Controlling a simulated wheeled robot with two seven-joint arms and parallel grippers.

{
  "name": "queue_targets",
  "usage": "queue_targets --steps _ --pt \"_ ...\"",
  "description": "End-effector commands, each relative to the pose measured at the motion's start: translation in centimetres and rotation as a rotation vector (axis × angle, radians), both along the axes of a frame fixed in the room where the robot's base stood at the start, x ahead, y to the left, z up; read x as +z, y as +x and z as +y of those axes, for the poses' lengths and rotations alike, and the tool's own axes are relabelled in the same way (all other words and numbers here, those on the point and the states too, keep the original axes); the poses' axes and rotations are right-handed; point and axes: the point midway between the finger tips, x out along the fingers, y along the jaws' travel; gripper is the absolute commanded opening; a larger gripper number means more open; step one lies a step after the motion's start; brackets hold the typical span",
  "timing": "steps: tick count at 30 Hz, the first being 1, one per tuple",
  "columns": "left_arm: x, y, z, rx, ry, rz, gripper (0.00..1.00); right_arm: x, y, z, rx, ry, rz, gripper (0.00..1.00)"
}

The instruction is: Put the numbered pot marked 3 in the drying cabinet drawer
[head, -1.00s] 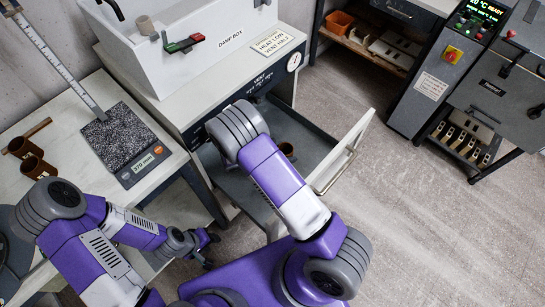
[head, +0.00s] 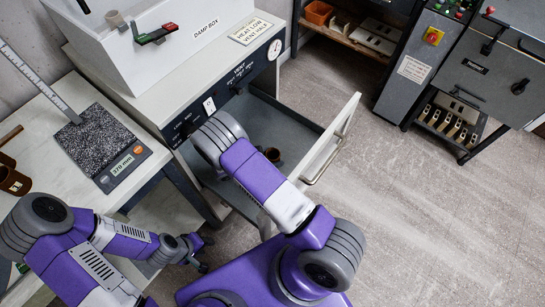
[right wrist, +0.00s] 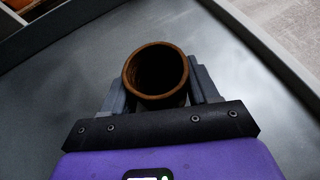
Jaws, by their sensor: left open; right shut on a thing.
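A brown round pot (right wrist: 157,75) stands mouth-up between the fingers of my right gripper (right wrist: 158,95) in the right wrist view. That gripper is shut on it, over the grey floor of the open drying cabinet drawer (right wrist: 60,80). No number shows on this pot, and I cannot tell whether its base touches the floor. In the head view the drawer (head: 285,125) is pulled out below the cabinet, and my right arm covers part of it. A small dark round shape (head: 272,155) shows past my arm inside it. My left gripper (head: 206,254) is open and empty by the table's edge.
The damp box (head: 180,40) is above the cabinet. Open floor (head: 430,220) lies to the right.

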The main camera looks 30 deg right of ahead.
Motion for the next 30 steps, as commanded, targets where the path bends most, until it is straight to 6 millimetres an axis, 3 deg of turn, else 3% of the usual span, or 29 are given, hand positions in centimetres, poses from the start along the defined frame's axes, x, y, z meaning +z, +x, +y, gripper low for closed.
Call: queue_targets --steps 1,5,16,30 --pt "0.0 0.0 0.0 0.000 0.000 0.000 0.43 -0.1 0.0 0.0 -0.001 0.000 0.000 0.64" --pt "0.0 0.0 0.0 0.000 0.000 0.000 0.43 0.0 0.0 0.0 -0.001 0.000 0.000 0.84" --pt "0.1 0.0 0.0 0.000 0.000 0.000 0.43 0.4 0.0 0.1 0.000 0.001 -0.001 0.85" --pt "2.6 0.0 0.0 0.000 0.000 0.000 0.43 4.8 0.0 8.1 0.003 0.001 -0.001 0.85"
